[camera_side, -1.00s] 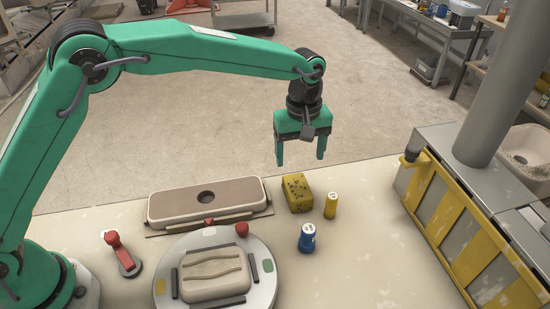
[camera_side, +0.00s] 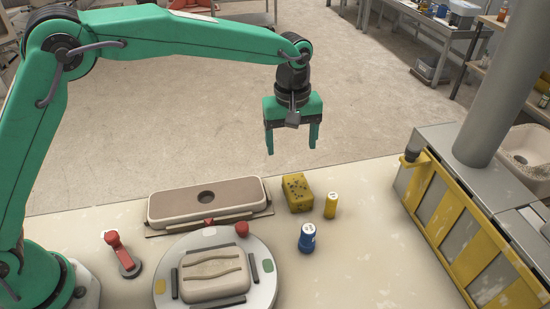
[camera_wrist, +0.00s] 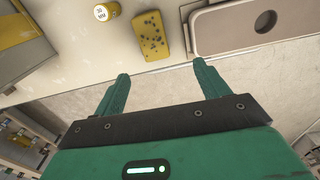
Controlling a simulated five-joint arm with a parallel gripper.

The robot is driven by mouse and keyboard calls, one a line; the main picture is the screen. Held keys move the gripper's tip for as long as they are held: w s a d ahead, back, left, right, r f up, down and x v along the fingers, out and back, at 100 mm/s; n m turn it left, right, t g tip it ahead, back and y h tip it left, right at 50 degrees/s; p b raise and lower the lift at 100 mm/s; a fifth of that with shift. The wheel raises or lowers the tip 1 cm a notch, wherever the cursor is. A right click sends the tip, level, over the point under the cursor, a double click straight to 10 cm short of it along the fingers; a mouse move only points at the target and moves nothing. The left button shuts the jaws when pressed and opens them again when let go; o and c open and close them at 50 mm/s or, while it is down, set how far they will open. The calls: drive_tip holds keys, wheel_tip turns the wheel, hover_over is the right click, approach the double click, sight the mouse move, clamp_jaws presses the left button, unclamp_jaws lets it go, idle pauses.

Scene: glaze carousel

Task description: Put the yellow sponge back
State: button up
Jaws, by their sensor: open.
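The yellow sponge (camera_side: 297,193), a block with dark specks, lies on the pale worktop just right of the long tray. It also shows in the wrist view (camera_wrist: 151,36), beyond my fingertips. My gripper (camera_side: 292,148) is open and empty, held in the air above and behind the sponge, apart from it. In the wrist view my two green fingers (camera_wrist: 160,70) stand wide apart with nothing between them.
The long tray (camera_side: 164,211) with a round hole lies left of the sponge. A yellow cylinder (camera_side: 331,206) and a blue one (camera_side: 307,238) stand close by. The round carousel (camera_side: 210,299) with red knobs is in front. A yellow-framed rack (camera_side: 445,222) stands right. The worktop's right middle is clear.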

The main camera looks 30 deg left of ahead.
drive_tip(key=s+a+r+m+t, duration=0.1)
drive_tip(key=s+a+r+m, duration=0.1)
drive_tip(key=s+a+r, duration=0.5)
drive_tip(key=s+a+r+m+t, duration=0.2)
drive_tip(key=s+a+r, duration=0.25)
drive_tip(key=a, duration=0.35)
drive_tip(key=s+a+f+m+t, duration=0.1)
drive_tip(key=s+a, duration=0.3)
drive_tip(key=s, duration=0.4)
drive_tip(key=s+a+f+m+t, duration=0.1)
drive_tip(key=s+a+m, duration=0.2)
drive_tip(key=s+a, duration=0.2)
drive_tip(key=s, duration=0.3)
drive_tip(key=shift+a, duration=0.25)
